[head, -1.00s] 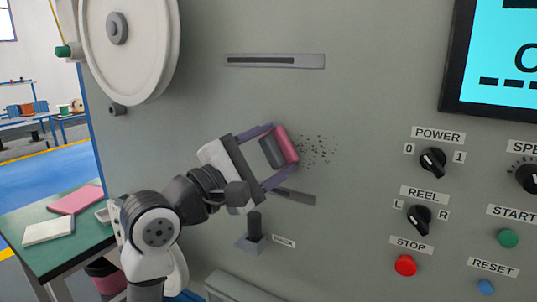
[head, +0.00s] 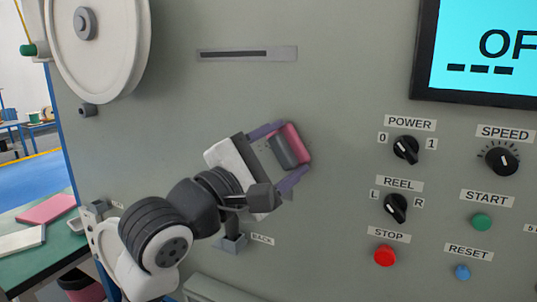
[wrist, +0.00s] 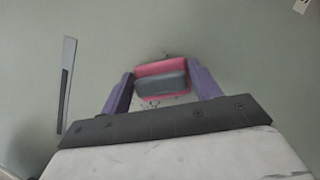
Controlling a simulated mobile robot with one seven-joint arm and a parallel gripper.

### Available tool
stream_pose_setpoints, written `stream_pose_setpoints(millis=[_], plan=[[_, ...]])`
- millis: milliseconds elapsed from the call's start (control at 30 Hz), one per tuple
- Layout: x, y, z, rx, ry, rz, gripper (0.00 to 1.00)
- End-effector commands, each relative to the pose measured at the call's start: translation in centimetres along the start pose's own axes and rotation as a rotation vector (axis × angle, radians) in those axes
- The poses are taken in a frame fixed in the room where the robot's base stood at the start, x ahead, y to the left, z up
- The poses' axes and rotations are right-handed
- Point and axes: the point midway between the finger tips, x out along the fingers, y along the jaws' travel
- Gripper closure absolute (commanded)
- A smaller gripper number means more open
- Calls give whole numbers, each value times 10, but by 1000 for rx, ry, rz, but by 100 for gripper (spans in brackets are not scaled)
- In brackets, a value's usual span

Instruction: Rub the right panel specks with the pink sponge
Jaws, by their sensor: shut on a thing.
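My gripper (head: 283,155) is shut on the pink sponge (head: 298,144), which has a dark grey layer on the side toward my palm. The sponge is at the grey machine panel and seems to touch it; the exact contact is hard to tell. In the wrist view the sponge (wrist: 160,69) sits between the purple fingers. A few dark specks (wrist: 150,103) show on the panel just below the sponge there, and a small dark patch shows above it. In the head view the sponge and my gripper cover most of the speck area.
A lever (head: 232,240) labelled BACK stands out below my gripper. To the right are the POWER knob (head: 405,150), REEL knob (head: 396,208), red STOP button (head: 385,255) and a screen (head: 490,50). A white reel (head: 98,45) is upper left. A green table (head: 60,252) is lower left.

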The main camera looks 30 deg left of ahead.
Motion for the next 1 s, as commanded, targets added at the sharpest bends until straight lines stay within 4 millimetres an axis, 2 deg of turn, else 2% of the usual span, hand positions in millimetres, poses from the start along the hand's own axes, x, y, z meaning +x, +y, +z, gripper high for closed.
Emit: stream_pose_setpoints(millis=[600, 867, 1000], plan=[[13, -21, 28, 1, -2, -3, 56], [11, -21, 27, -1, -1, -1, 56], [8, -15, 18, -2, 1, 0, 56]])
